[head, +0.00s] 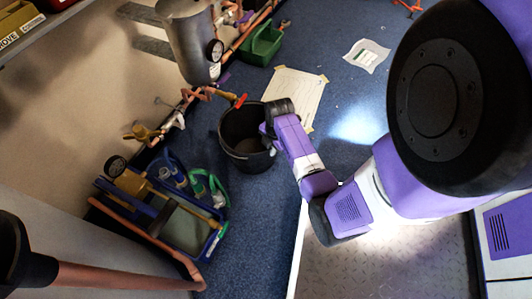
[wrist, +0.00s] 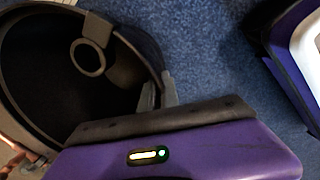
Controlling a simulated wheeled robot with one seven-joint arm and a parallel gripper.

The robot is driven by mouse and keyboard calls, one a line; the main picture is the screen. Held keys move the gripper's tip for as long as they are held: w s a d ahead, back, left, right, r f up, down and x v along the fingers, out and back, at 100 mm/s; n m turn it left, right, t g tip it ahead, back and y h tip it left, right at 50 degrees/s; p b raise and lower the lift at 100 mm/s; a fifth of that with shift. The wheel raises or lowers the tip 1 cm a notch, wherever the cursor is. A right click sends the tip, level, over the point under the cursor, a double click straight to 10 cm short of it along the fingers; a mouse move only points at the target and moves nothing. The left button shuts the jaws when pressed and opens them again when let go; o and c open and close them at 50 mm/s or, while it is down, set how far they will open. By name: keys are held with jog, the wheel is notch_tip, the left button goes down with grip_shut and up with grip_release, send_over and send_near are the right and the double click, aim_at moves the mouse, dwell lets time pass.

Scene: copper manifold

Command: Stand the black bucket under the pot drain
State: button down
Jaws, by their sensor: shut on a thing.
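The black bucket (head: 250,162) is upright and appears empty in the head view, left of my gripper (head: 268,138). My gripper is shut on the right side of the bucket's rim. In the wrist view the bucket (wrist: 45,75) fills the left, and the fingers (wrist: 160,94) pinch its wall, one inside and one outside. Whether the bucket touches the floor I cannot tell. The grey metal pot (head: 190,48) with a dial gauge stands at the upper left. Copper pipework with a red-handled valve (head: 238,100), apparently the drain, runs below it, just behind the bucket's rim.
A pale marked sheet (head: 296,95) lies behind the bucket. A green crate (head: 262,44) is beyond it. A paper (head: 364,56) lies on blue floor, which is otherwise mostly clear at upper right.

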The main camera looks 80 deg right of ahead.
jog(key=shift+f, duration=0.1)
dwell(0.3)
jog(key=c, duration=2)
grip_release()
jog(key=shift+f, duration=0.1)
jog(key=o, duration=0.4)
